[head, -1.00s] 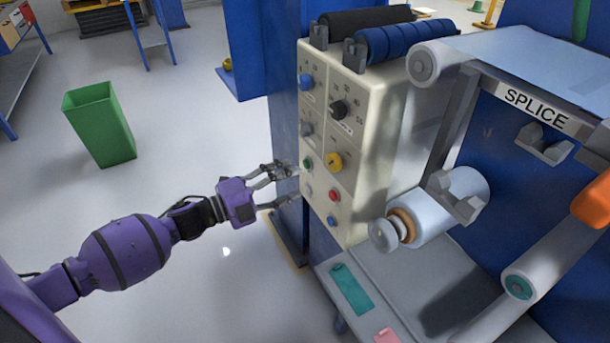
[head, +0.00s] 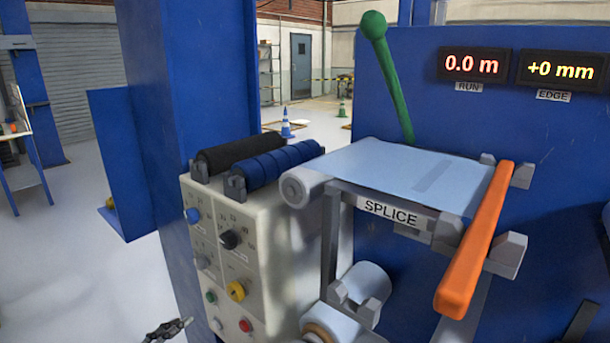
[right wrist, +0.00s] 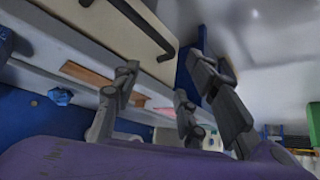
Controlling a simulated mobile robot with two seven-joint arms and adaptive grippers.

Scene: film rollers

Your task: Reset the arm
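My left gripper (head: 168,330) shows only in part at the bottom edge of the head view, left of the control panel's lower buttons. Whether its fingers are open cannot be told. My right gripper (right wrist: 165,78) shows in the right wrist view with its fingers spread and nothing between them. It is not in the head view. An orange bar (head: 474,245) slants across grey brackets at the machine's right. A green lever with a round knob (head: 388,75) stands tilted behind the splice table (head: 400,172). The frames do not show which part is the task's arm.
The cream control panel (head: 270,285) carries several knobs and buttons. A black roller (head: 240,153) and a blue roller (head: 275,170) lie on top. Displays read 0.0 m (head: 473,64) and +0 mm (head: 562,69). A blue post (head: 190,90) stands left. Open floor lies beyond.

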